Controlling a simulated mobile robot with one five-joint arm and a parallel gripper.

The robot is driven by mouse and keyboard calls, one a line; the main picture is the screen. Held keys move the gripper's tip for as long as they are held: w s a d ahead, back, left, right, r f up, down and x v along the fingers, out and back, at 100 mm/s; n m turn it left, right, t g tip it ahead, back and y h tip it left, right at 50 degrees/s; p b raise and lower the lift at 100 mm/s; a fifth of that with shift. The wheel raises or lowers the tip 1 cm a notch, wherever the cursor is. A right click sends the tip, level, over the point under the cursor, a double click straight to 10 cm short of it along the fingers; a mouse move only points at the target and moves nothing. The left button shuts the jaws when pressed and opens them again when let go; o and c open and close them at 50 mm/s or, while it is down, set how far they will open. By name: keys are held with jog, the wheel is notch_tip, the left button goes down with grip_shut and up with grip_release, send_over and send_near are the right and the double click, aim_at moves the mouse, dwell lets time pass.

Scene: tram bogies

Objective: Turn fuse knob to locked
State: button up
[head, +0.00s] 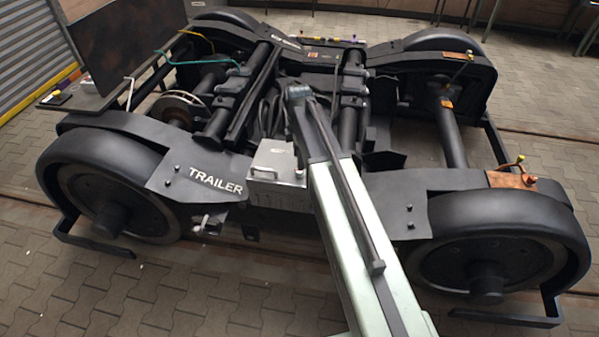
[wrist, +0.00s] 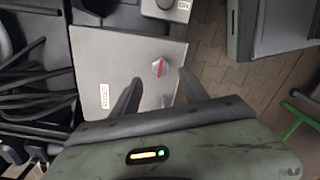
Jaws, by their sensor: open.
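The red fuse knob (wrist: 159,68) sits on the grey face of a metal box (wrist: 112,62) in the wrist view, with its red bar slightly tilted. My gripper (wrist: 160,78) is open, one finger to the left of the knob and one to the right. The fingers appear apart from the knob; the gap in height is hard to judge. In the head view a silver box (head: 273,160) sits on the near bogie beam, left of my arm. The knob cannot be made out there, and my gripper is not clearly visible in that view.
The dark bogie frame marked TRAILER (head: 215,180) surrounds the box, with large wheels (head: 105,187) at the corners. Dark hoses (wrist: 35,90) run left of the box. A smaller grey labelled box (wrist: 166,10) stands beyond it. Paved floor (wrist: 235,75) shows at right.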

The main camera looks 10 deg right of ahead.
aim_at(299, 173)
notch_tip(299, 173, down, 6)
jog(key=b, duration=0.4)
jog(key=shift+b, duration=0.4)
jog(key=shift+r, duration=0.1)
grip_shut()
